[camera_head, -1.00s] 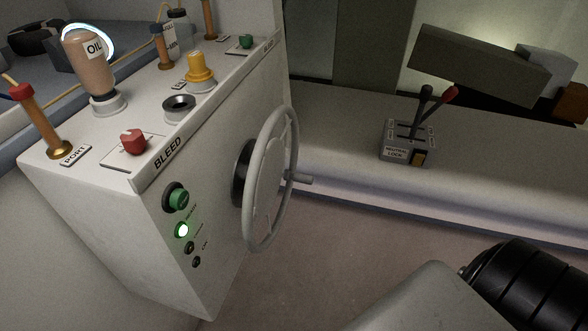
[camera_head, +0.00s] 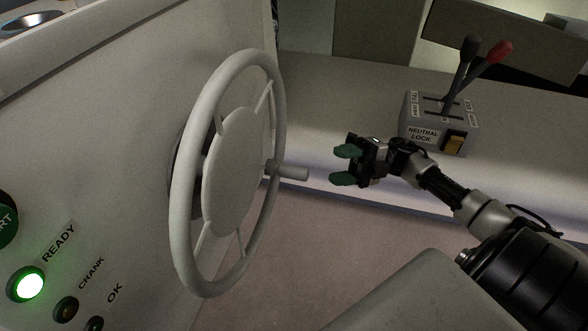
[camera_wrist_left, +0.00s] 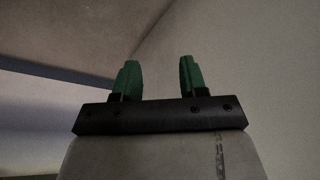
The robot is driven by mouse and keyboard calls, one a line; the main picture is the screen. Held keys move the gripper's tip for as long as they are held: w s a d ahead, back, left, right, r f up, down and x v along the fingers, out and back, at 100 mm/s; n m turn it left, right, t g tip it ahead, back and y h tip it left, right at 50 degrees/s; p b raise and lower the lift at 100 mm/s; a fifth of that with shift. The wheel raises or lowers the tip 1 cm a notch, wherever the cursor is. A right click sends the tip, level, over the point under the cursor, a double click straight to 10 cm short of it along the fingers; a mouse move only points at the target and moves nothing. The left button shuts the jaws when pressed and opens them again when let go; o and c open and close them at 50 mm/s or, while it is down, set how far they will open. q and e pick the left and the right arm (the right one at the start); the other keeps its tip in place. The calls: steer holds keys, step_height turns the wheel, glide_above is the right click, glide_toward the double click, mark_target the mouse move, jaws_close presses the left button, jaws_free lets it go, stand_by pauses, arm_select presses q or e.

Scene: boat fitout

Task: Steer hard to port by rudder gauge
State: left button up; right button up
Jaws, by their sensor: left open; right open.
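The grey steering wheel (camera_head: 182,235) stands upright on the side of the white console in the head view. Its spinner knob (camera_head: 290,172) sticks out to the right from the wheel. My right gripper (camera_head: 345,165) is open and empty, a short gap to the right of the knob, with its green fingertips pointing left toward it. My left gripper (camera_wrist_left: 160,80) shows in the left wrist view, open with nothing between its green fingers, facing plain pale surfaces. No rudder gauge can be made out in these views.
The white console (camera_head: 100,130) fills the left, with a lit green READY lamp (camera_head: 26,284) and CRANK and OK fittings. A throttle box (camera_head: 440,120) with black and red levers and a NEUTRAL LOCK label stands on the bench at right. The floor below the wheel looks clear.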

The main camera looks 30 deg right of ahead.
mark_target(294, 173)
arm_select(q)
steer(key=shift+w+d+f, duration=0.15)
steer(key=shift+w+f, duration=0.45)
steer(key=shift+w, duration=0.15)
arm_select(e)
steer(key=shift+n+g, duration=0.5)
steer(key=x, duration=1.1)
steer(key=shift+w, duration=0.3)
jaws_close()
